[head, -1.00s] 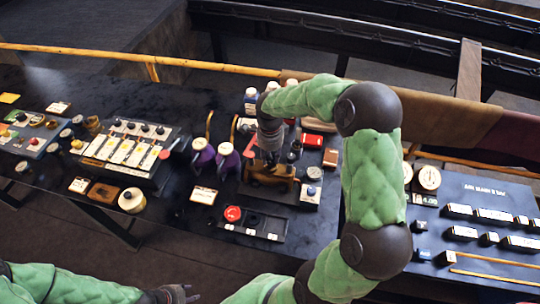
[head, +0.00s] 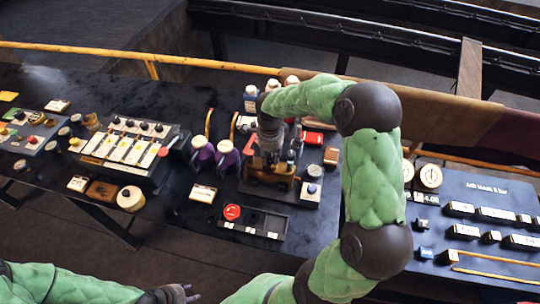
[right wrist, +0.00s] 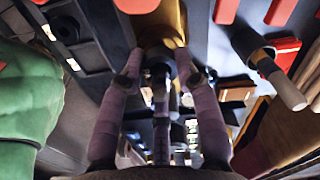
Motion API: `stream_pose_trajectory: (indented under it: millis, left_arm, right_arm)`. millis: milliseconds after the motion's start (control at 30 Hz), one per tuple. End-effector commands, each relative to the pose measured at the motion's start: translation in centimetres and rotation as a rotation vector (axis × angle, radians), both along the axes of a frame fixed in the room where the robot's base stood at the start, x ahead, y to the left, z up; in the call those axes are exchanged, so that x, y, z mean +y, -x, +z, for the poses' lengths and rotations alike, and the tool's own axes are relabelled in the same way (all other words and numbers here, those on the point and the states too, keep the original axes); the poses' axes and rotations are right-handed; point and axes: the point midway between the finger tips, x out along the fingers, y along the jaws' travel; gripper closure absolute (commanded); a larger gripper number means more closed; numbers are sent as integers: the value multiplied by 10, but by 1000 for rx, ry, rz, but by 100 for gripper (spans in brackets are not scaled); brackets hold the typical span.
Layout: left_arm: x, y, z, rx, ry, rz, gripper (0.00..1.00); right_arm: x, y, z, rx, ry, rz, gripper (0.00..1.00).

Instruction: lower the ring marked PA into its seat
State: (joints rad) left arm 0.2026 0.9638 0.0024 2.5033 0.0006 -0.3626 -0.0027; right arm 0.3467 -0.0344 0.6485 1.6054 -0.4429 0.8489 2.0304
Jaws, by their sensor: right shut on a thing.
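My right gripper (head: 270,157) points down over the brown and brass fixture (head: 258,176) in the middle of the bench. Beyond the tips is a brass-coloured round body (right wrist: 158,24). I cannot read a PA mark, and the ring and its seat are largely hidden by the gripper. My left gripper (head: 178,294) is at the bottom edge, away from the bench objects; its jaw state is unclear.
Two purple-bodied handles (head: 215,154) stand just left of the fixture. A dark tray with a red button (head: 232,212) lies in front. A labelled board (head: 470,200) is at right.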

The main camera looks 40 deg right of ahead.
Motion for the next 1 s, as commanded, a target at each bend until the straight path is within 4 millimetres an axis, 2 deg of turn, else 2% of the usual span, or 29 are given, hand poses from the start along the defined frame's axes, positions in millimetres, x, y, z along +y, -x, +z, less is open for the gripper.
stream_pose_trajectory:
  millis: [1000]
  left_arm:
    - [0, 0, -12, 0, 0, 0, 60]
  right_arm:
    - [0, 0, -14, 0, 0, 0, 87]
